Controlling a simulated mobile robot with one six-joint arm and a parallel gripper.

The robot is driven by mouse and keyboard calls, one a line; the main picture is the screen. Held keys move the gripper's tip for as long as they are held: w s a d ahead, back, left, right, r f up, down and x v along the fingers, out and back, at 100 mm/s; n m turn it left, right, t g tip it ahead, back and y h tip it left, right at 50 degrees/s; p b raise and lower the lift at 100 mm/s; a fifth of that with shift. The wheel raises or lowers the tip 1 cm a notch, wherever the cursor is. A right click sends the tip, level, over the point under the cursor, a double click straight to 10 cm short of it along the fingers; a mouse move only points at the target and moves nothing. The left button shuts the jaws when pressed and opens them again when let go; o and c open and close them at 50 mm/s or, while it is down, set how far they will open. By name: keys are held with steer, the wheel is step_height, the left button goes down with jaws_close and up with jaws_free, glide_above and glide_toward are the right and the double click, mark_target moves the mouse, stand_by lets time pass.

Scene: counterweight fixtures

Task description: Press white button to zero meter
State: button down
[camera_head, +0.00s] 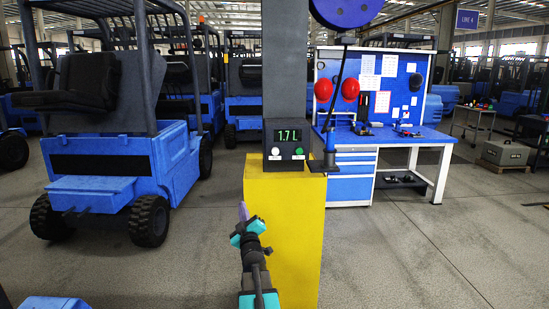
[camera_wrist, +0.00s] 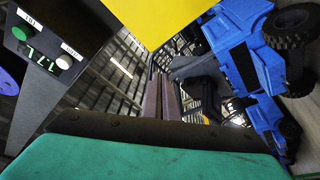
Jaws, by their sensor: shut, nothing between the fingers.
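The meter (camera_head: 287,140) is a dark box on top of a yellow pedestal, with a green display reading 1.7 L. Its white button (camera_head: 275,153) is at the lower left of the face, with a green button (camera_head: 299,151) to its right. My gripper (camera_head: 243,211) is shut and empty, in front of the pedestal, lower and left of the white button and apart from it. In the wrist view, the gripper's mauve fingers (camera_wrist: 165,97) lie together.
A blue forklift (camera_head: 115,150) stands left; a blue workbench (camera_head: 385,140) is behind right. Floor is open at right.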

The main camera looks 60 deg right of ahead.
mark_target(275, 151)
steer(key=s+d+r+n+t+h+b, duration=0.1)
steer(key=s+d+r+n+t+h, duration=0.1)
steer(key=s+r, duration=0.4)
steer(key=s+d+r+n+t+h+b, duration=0.1)
steer(key=s+d+r+n+t+h, duration=0.1)
steer(key=s+r, duration=0.5)
step_height(275, 151, up, 6)
steer(key=shift+s+f+t, duration=0.25)
steer(key=shift+s+t, duration=0.05)
steer(key=shift+t, duration=0.1)
steer(key=shift+d, duration=0.1)
steer(key=shift+w+d+f+p, duration=0.1)
steer(key=shift+w+d+p, duration=0.05)
steer(key=shift+w+d, duration=0.85)
steer(key=shift+w+d+r+p, duration=0.1)
steer(key=shift+w+d+p, duration=0.1)
steer(key=shift+w+d, duration=0.85)
steer(key=shift+w+d+f+p, duration=0.15)
steer(key=shift+w+d, duration=0.35)
steer(key=shift+d, duration=0.95)
steer(key=shift+w+d+b, duration=0.25)
steer(key=shift+d+b, duration=0.05)
steer(key=shift+b, duration=0.2)
